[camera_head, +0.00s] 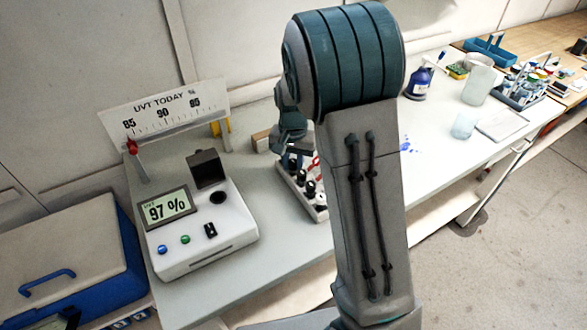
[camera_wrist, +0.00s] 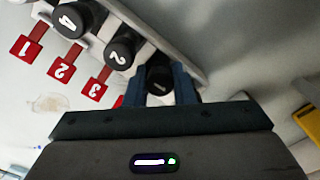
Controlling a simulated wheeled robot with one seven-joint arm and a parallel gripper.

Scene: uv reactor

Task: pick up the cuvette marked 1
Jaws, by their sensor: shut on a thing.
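A pale rack (camera_head: 319,205) holding black-capped cuvettes stands on the bench, partly hidden behind my arm. In the wrist view, my gripper (camera_wrist: 160,84) is shut on a black-capped cuvette (camera_wrist: 158,75) at the end of the rack row. The mark on its cap is dark and too small to read surely. Beside it are the cuvette marked 2 (camera_wrist: 122,50) and the cuvette marked 4 (camera_wrist: 76,18). Red tags 1 (camera_wrist: 25,47), 2 (camera_wrist: 61,70) and 3 (camera_wrist: 96,90) stick out along the rack. In the head view my gripper (camera_head: 287,155) is over the rack.
A white meter (camera_head: 205,240) reading 97 % stands left of the rack, below a "UVT TODAY" scale (camera_head: 165,112). A blue case (camera_head: 75,255) is at far left. A blue bottle (camera_head: 418,84), beakers and a tray (camera_head: 501,125) stand right of my arm.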

